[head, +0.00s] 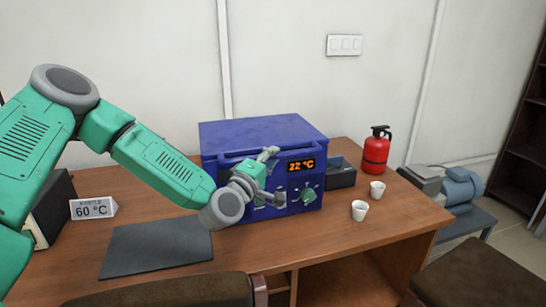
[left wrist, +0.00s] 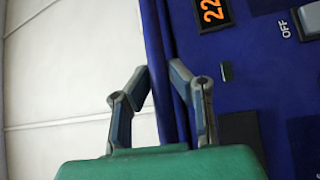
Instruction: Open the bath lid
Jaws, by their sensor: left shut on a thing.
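The bath is a blue box (head: 226,201) on the desk, with an orange 22 °C display (head: 301,165) on its front. Its blue lid (head: 262,130) lies level on top, closed. A blue handle bar (head: 231,160) runs along the lid's front edge. My left gripper (head: 268,153) is at this bar, left of the display. In the left wrist view the fingers (left wrist: 162,78) are closed around a blue bar, with the front panel to the right. The fingers hide part of the bar in the head view. My right gripper is not in view.
A dark mat (head: 155,247) and a 60 °C sign (head: 93,208) are on the left. The wall is behind; the space above the lid is clear.

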